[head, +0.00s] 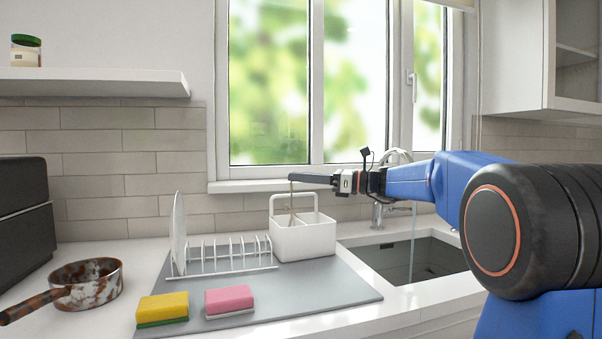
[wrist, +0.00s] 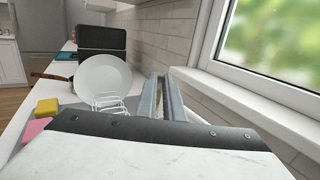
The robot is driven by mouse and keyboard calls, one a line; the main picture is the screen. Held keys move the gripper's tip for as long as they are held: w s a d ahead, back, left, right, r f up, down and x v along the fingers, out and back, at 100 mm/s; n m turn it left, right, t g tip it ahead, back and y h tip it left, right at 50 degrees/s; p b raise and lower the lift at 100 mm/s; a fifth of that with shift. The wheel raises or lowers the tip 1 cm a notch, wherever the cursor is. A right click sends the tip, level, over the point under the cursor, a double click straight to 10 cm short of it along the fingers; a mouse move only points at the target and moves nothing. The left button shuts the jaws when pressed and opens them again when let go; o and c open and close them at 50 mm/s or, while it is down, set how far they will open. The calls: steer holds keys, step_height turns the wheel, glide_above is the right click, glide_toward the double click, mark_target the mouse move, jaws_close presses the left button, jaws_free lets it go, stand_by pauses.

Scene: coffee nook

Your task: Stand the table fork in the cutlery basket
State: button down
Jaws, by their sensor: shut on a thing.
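My gripper (head: 291,179) reaches in from the right, above the white cutlery basket (head: 318,243), with its fingers level. It is shut on the table fork (head: 291,197), a thin, brownish upright shape hanging below the fingertips. The fork's lower part is at the basket's opening, within the handle's outline; I cannot tell how deep it goes or whether it touches the basket. In the wrist view the two grey fingers (wrist: 166,97) point away, and I cannot make out the fork or the basket there.
A wire rack (head: 222,255) with a white plate (head: 179,235) stands left of the basket on a grey mat (head: 300,293). Yellow (head: 163,306) and pink (head: 229,299) sponges lie in front. The sink (head: 415,262) is right, a rusty pan (head: 90,285) left, the window (head: 308,90) behind.

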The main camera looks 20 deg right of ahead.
steer(key=shift+f, duration=0.25)
steer(key=c, duration=1.8)
jaws_free()
steer(key=r+v, duration=0.1)
steer(key=v, duration=1.6)
steer(key=shift+d+f, duration=0.15)
steer(key=shift+f, duration=0.2)
steer(key=shift+s, duration=0.1)
